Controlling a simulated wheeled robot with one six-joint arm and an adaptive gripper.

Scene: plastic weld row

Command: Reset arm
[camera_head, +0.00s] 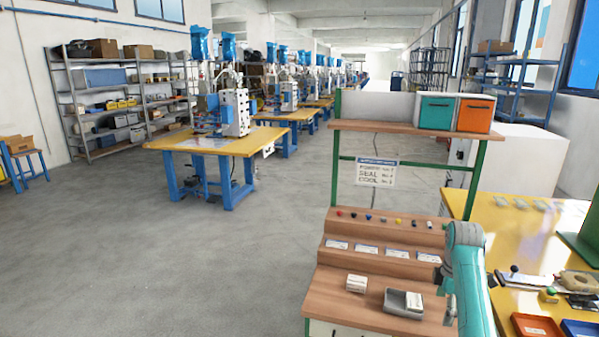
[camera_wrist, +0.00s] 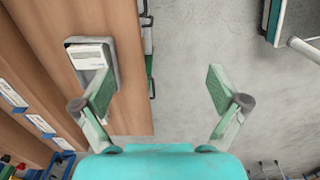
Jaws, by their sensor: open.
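My teal arm (camera_head: 467,275) rises at the right end of the stepped wooden bench in the head view. My gripper (camera_wrist: 162,86) shows in the wrist view with its two green-grey fingers spread wide apart. Nothing is between the fingers; bare grey floor lies behind the gap. The left finger overlaps the picture of a grey tray (camera_wrist: 115,67) holding a white box (camera_wrist: 88,56) on the bench. I cannot tell the height between finger and tray. In the head view the same tray (camera_head: 392,305) lies left of my arm.
The wooden bench (camera_head: 330,290) also bears a second white box (camera_head: 356,284) and a row of small coloured knobs on its top step. A yellow table (camera_head: 500,235) with a red tray (camera_head: 536,326) stands to the right. Open floor (camera_head: 200,270) lies to the left.

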